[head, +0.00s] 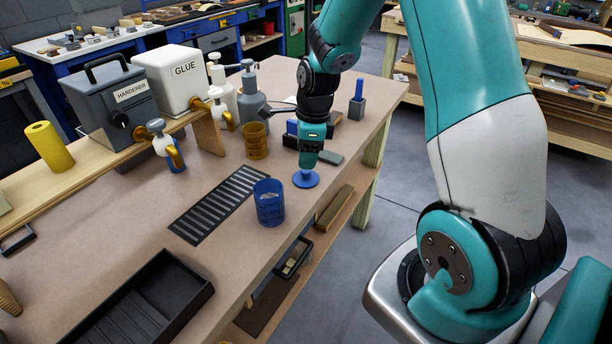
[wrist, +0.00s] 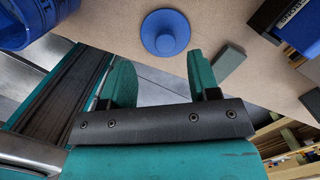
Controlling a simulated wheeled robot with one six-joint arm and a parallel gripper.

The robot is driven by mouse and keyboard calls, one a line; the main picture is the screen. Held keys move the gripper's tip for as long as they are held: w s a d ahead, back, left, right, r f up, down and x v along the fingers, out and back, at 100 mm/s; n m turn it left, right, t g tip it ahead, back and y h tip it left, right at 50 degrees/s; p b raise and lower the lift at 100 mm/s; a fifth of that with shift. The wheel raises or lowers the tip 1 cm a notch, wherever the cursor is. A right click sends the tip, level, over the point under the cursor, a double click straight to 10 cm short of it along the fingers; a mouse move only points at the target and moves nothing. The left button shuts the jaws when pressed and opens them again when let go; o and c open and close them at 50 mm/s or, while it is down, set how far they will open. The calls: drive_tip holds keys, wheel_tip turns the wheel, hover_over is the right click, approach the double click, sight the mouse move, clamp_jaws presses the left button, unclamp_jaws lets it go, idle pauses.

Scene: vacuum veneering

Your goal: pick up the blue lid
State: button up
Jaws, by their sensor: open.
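The blue lid (head: 306,179) is a round disc with a raised knob, lying on the workbench near its right edge. In the wrist view the lid (wrist: 165,32) lies just beyond my fingertips, about between them in line, with its knob facing the camera. My gripper (head: 306,164) is above the lid in the head view, pointing down. In the wrist view my gripper (wrist: 159,72) shows its two teal fingers spread apart with nothing between them. I cannot tell from the head view whether it touches the lid.
A blue cup (head: 269,203) stands left of the lid, and an amber cup (head: 256,140) stands behind. A small grey block (head: 331,157) lies close to the lid's right. A slotted black mat (head: 218,204) and black tray (head: 140,305) lie left. The bench edge is close by.

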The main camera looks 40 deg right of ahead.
sight(306, 175)
drive_tip(key=shift+w+d+f+p, duration=0.15)
drive_tip(key=shift+f+p, duration=0.1)
drive_tip(key=shift+f, duration=1.1)
drive_tip(key=shift+w+a+f+p, duration=0.1)
drive_tip(key=shift+f+p, duration=0.15)
drive_tip(key=shift+f, duration=1.1)
drive_tip(key=c, duration=1)
